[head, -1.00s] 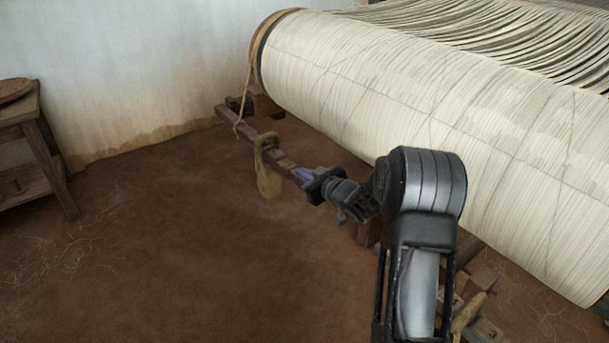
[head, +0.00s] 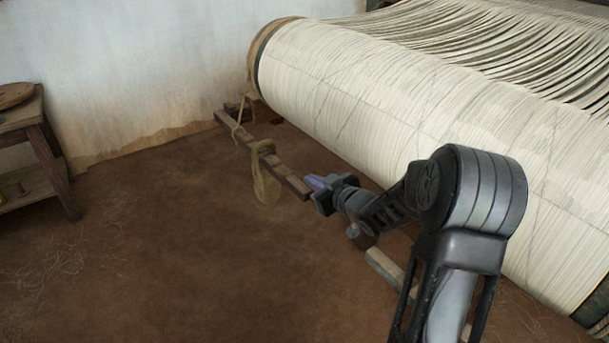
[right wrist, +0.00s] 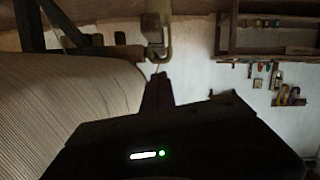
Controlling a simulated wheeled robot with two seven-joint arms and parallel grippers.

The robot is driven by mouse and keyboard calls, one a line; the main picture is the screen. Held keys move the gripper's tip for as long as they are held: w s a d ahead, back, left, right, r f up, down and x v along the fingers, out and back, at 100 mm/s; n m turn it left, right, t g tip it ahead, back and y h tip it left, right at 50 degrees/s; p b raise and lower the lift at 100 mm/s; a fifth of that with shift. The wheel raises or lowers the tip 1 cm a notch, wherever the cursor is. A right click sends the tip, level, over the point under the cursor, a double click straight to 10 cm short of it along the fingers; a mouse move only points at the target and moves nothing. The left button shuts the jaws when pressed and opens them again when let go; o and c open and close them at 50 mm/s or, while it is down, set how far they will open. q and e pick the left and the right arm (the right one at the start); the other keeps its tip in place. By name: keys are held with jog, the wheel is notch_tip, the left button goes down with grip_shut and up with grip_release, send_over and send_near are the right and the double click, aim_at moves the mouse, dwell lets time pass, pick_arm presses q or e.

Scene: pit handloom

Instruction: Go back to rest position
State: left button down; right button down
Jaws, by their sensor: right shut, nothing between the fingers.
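My right gripper (head: 316,184) is shut and empty, with purple-grey fingertips close to the near end of a dark wooden bar (head: 290,178). I cannot tell whether they touch it. The gripper's dark fingers (right wrist: 157,90) also show in the right wrist view, pointing up the picture. My left gripper is not in view.
A large roll of cream warp threads (head: 400,100) lies right of and behind the gripper. A tan looped strap (head: 266,182) hangs over the bar. A wooden stand (head: 40,150) is at far left. The brown floor (head: 170,250) is clear left of the arm.

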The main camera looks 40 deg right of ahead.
jog(key=shift+v, duration=0.8)
